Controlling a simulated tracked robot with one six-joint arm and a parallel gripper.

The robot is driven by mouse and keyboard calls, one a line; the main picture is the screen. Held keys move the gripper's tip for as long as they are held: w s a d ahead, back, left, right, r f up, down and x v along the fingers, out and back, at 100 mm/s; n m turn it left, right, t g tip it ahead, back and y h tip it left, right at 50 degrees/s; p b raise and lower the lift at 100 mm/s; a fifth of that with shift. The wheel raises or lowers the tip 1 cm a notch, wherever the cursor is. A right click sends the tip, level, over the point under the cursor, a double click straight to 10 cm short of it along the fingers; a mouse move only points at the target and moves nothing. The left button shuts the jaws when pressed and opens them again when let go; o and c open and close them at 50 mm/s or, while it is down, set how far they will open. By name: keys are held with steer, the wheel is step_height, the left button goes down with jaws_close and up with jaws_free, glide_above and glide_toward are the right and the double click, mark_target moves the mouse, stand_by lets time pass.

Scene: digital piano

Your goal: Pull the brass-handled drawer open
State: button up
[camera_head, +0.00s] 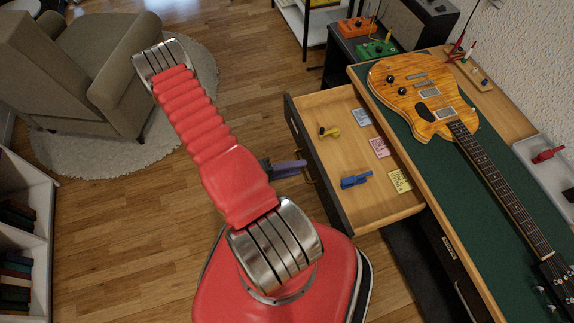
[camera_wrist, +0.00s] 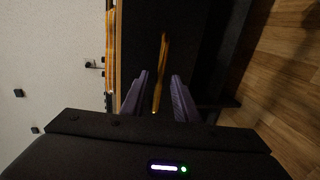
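The drawer (camera_head: 341,110) is pulled well out of the green-topped bench, with its wooden inside in view. Its dark front (camera_head: 330,203) faces left in the head view. The brass handle (camera_head: 311,181) is on that front, partly hidden by my gripper (camera_head: 304,164). In the wrist view the brass handle (camera_wrist: 162,60) runs lengthwise between the two purple fingers of my gripper (camera_wrist: 160,76). The fingers are apart, with a visible gap on each side of the handle, so they are around it and not closed on it.
The drawer holds a yellow clamp (camera_head: 330,131), a blue clamp (camera_head: 356,181) and several paper notes. An orange guitar (camera_head: 424,88) lies on the bench (camera_head: 440,170). An armchair (camera_head: 100,65) stands upper left. Wooden floor (camera_head: 130,230) left of the drawer is clear.

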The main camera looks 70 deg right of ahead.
steer(key=v, duration=1.3)
steer(key=shift+w+a, duration=0.25)
steer(key=shift+w, duration=0.05)
stand_by(0.5)
steer(key=s+a+n+y, duration=0.2)
steer(key=s+a+n, duration=0.1)
steer(key=n, duration=0.1)
steer(key=w+a+r+n+t+y, duration=0.2)
steer(key=w+a+r+t+y, duration=0.15)
steer(key=w+a+r, duration=0.45)
steer(key=w+a+r+n+t+y, duration=0.2)
steer(key=w+a+r+t+y, duration=0.25)
steer(key=r, duration=0.65)
steer(key=a+r+n+t, duration=0.1)
steer(key=a+r+t, duration=0.4)
steer(key=r, duration=0.6)
steer(key=a+r+n+t, duration=0.1)
steer(key=a+r+t, duration=0.3)
steer(key=r, duration=0.7)
steer(key=shift+w+a+t, duration=0.4)
steer(key=shift+w, duration=0.05)
